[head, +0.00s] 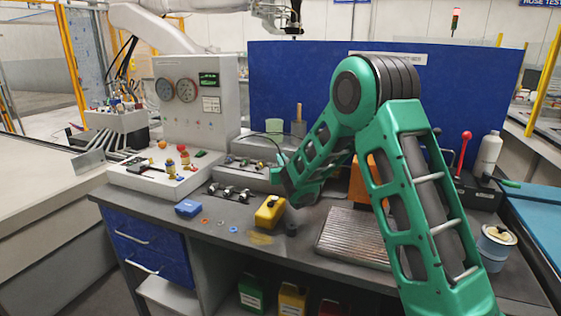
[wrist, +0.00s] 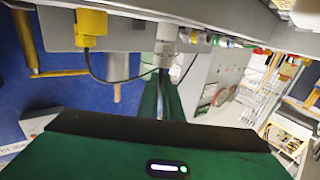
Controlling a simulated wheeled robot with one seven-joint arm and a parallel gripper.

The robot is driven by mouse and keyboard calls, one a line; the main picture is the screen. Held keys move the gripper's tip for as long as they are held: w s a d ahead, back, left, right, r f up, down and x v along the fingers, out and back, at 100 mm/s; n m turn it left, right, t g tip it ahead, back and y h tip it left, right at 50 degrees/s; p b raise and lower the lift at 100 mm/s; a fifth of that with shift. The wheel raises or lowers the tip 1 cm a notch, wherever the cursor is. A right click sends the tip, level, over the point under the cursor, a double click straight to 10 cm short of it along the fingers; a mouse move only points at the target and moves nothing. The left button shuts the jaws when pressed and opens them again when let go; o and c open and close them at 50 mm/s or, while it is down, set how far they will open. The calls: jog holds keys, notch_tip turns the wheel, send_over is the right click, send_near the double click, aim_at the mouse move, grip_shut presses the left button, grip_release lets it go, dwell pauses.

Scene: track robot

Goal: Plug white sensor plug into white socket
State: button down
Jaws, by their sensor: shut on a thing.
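The white sensor plug (wrist: 166,40) is in the upper middle of the wrist view, with a dark cable below it. Its top end is at the edge of a grey housing (wrist: 240,14); I cannot tell whether it is in a socket. My gripper (wrist: 166,75) is shut on the plug. In the head view my gripper (head: 281,172) is at the right end of the low grey housing (head: 256,180) on the bench. The plug is not clear there, and the white socket cannot be made out in either view.
A yellow plug (wrist: 91,27) with a black cable is beside the white plug. A yellow block (head: 270,212) and a blue block (head: 188,208) lie on the bench front. A ribbed metal plate (head: 352,240) is at right. A gauge panel (head: 190,105) stands behind left.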

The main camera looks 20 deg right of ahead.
jog(key=shift+f, duration=0.25)
jog(key=c, duration=1.9)
grip_release()
jog(key=shift+o, duration=0.2)
jog(key=s, duration=1)
jog(key=shift+s+a, duration=0.2)
jog(key=shift+s, duration=0.1)
